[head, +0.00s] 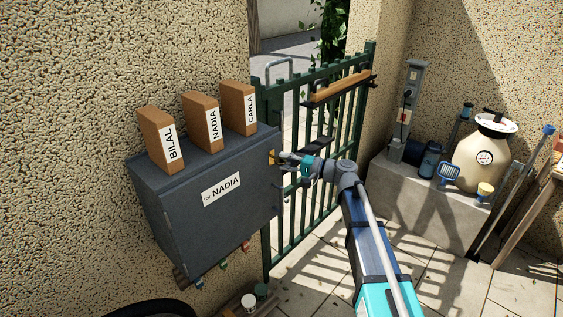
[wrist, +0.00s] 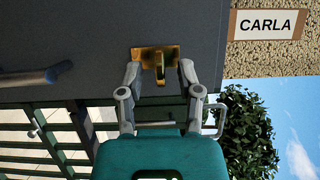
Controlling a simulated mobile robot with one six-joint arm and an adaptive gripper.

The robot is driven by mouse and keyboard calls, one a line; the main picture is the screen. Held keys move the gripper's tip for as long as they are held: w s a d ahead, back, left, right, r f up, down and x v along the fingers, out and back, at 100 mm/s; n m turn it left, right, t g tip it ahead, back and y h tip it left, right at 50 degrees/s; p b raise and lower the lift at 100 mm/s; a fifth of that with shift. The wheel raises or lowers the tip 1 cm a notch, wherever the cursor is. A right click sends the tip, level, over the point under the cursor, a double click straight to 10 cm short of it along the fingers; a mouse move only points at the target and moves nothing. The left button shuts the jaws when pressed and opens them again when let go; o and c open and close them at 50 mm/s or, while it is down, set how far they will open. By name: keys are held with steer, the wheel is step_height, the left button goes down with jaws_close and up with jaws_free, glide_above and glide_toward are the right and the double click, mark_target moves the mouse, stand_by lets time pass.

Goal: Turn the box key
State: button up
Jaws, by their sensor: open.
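The grey metal box (head: 180,215) with a "for NADIA" label hangs on the wall in the head view. My gripper (wrist: 159,75) is open, with one finger on each side of the key. I cannot tell whether either finger touches it. In the head view my gripper (head: 285,159) is right at the box front and partly hides the lock.
Blocks labelled BILAL (head: 160,140), NADIA (head: 202,122) and CARLA (head: 238,108) stand on the box. A bar handle (wrist: 35,77) juts from the box face. A green gate (head: 320,130) stands behind my arm. A concrete plinth (head: 420,200) with a sprayer (head: 485,155) is at right.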

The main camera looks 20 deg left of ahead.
steer(key=d, duration=1)
steer(key=shift+s+d, duration=0.1)
steer(key=s+d+f+h, duration=0.5)
steer(key=d+f+h, duration=0.1)
steer(key=d, duration=0.5)
steer(key=s+d+f+h, duration=0.6)
steer(key=d, duration=0.4)
steer(key=s+d+f+h, duration=0.6)
steer(key=d, duration=0.5)
steer(key=shift+d+f, duration=0.3)
steer(key=shift+f, duration=0.05)
